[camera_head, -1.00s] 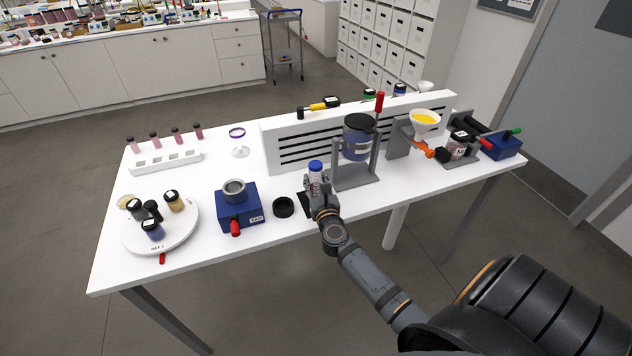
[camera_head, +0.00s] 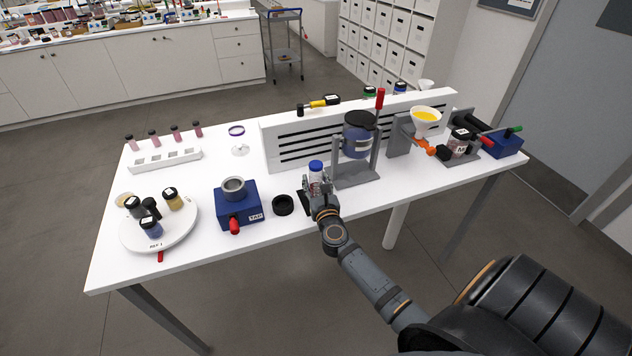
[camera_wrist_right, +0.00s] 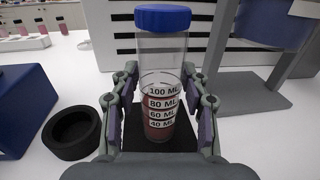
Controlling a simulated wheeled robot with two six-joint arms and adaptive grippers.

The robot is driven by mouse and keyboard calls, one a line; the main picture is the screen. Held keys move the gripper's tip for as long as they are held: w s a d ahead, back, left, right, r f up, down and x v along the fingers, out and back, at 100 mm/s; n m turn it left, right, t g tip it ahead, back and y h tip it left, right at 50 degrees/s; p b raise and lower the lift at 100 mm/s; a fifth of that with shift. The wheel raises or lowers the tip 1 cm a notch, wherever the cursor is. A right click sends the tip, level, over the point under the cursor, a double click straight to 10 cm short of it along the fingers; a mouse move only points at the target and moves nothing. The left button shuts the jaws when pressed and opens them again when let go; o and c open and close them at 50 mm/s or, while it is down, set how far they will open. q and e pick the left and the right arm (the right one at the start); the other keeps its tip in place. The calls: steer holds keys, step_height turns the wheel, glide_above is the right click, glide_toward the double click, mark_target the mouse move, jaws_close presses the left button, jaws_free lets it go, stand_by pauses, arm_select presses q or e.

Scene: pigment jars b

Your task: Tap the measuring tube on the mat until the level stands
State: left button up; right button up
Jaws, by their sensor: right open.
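The measuring tube (camera_wrist_right: 161,75) is clear with a blue cap and marks from 40 to 100 ML. It stands upright on the dark mat (camera_wrist_right: 183,141) in the right wrist view. Reddish powder fills its lower part, up to about the 80 to 100 ML marks; the labels cover part of the level. The tube also shows in the head view (camera_head: 316,180). My right gripper (camera_wrist_right: 161,100) is open, with its fingers on either side of the tube and small gaps beside it. My left gripper is not in view.
A black ring (camera_wrist_right: 72,132) and a blue TAP box (camera_head: 239,208) are left of the tube. A grey stand (camera_head: 356,174) with a blue drum (camera_head: 359,143) is close on the right. A slotted white panel (camera_head: 290,148) is behind.

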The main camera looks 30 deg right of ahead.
steer(key=shift+r, duration=0.1)
jaws_close()
steer(key=shift+r+p, duration=0.65)
steer(key=shift+p, duration=0.05)
steer(key=shift+f, duration=0.1)
jaws_free()
steer(key=shift+f+b, duration=0.7)
steer(key=shift+b, duration=0.05)
steer(key=shift+c, duration=0.4)
